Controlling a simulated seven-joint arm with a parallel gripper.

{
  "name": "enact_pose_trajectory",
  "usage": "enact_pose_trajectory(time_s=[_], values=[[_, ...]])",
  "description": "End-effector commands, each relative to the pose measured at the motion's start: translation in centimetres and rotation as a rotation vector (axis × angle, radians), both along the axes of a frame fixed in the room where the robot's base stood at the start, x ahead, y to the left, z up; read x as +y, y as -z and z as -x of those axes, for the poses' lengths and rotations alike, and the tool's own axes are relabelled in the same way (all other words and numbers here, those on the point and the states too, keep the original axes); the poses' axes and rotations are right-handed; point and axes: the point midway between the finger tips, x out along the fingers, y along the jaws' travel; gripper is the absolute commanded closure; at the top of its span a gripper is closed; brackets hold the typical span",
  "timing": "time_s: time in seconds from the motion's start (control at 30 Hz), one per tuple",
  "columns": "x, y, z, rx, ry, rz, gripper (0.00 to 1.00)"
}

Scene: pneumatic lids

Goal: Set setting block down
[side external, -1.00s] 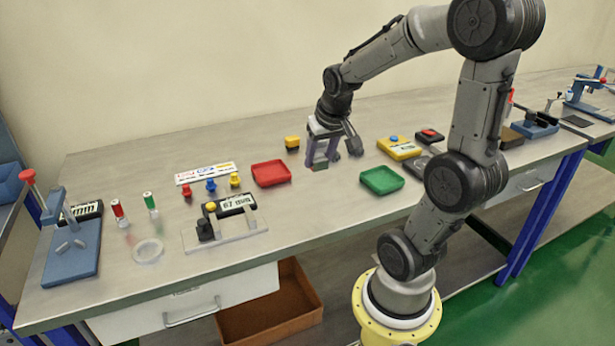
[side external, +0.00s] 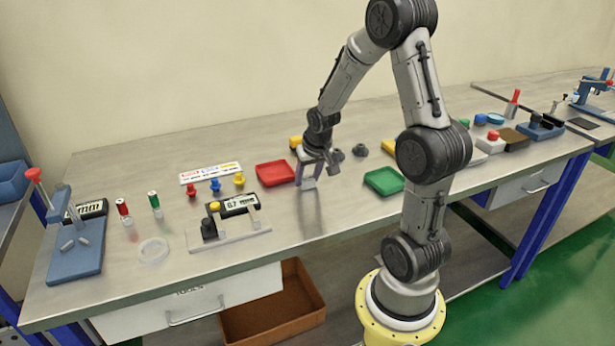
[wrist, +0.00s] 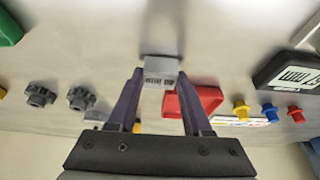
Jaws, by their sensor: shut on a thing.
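The setting block (wrist: 160,72) is a small light grey block with dark printed lettering on its face. It sits between the two fingertips of my gripper (wrist: 159,80) in the wrist view. My gripper (side external: 308,184) is shut on it and points down over the bare bench, right of the gauge stand and in front of the red tray. The block (side external: 308,183) is small and partly hidden by the fingers in the side view. A reflection shows on the bench below it; whether it touches the bench I cannot tell.
The red tray (side external: 275,173) is behind and left of my gripper, the green tray (side external: 384,181) to the right. Left stands the gauge stand with a display (side external: 239,204). Grey knobs (wrist: 80,98) lie nearby. The bench in front (side external: 325,215) is clear.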

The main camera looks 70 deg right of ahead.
Motion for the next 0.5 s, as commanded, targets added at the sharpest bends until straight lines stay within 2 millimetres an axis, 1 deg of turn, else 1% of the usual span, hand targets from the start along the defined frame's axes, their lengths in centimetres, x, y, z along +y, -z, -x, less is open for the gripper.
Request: enact_pose_trajectory(time_s=[0.17, 0.33, 0.37, 0.4, 0.5], values=[[-0.03, -0.1, -0.04, -0.001, 0.0, 0.001, 1.0], [-0.03, 0.3, -0.05, -0.002, -0.001, 0.002, 1.0], [-0.01, 0.32, -0.01, 0.0, -0.001, 0.001, 0.45], [-0.01, 0.31, -0.01, 0.0, -0.001, 0.001, 0.38], [0.0, 0.3, 0.0, 0.0, -0.001, 0.0, 0.21]])
